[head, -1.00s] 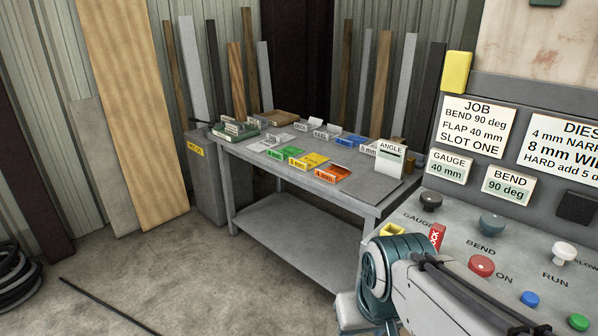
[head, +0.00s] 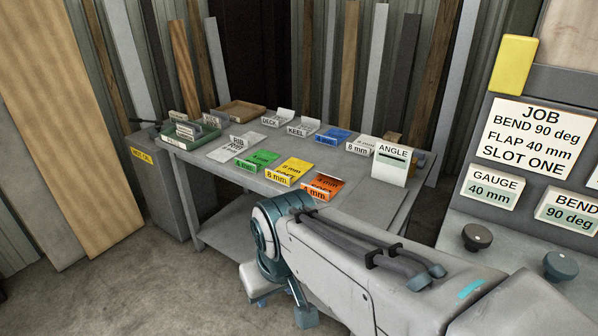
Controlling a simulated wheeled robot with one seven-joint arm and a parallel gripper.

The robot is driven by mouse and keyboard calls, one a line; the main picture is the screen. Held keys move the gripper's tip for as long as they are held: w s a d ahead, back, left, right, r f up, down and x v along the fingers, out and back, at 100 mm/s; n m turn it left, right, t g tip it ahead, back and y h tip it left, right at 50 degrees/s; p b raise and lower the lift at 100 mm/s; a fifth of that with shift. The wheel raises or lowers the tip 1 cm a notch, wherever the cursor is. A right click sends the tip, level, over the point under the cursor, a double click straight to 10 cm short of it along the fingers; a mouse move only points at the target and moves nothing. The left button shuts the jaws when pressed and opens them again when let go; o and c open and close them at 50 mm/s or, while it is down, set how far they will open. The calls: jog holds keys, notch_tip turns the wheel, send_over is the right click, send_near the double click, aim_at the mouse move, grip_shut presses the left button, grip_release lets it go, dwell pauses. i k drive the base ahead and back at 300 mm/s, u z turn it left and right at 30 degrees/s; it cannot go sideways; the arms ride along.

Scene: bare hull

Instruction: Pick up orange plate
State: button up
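The orange plate (head: 324,184) lies on the grey workbench (head: 222,178) near its front edge, right of the yellow plate (head: 290,171). My gripper (head: 306,316) shows only in small part beneath the wrist. Its fingers are too hidden to tell their opening. Nothing is seen held.
A green plate (head: 258,161), a blue plate (head: 333,136) and an ANGLE box (head: 390,165) share the bench. A green tray (head: 190,133) and a brown tray (head: 241,112) stand at its left. The control panel (head: 515,225) is close at right.

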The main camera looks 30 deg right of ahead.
aim_at(323, 188)
jog(key=z, duration=0.6)
jog(key=i, duration=0.85)
jog(key=z, duration=1.15)
jog(key=i, duration=0.25)
jog(key=z, duration=0.15)
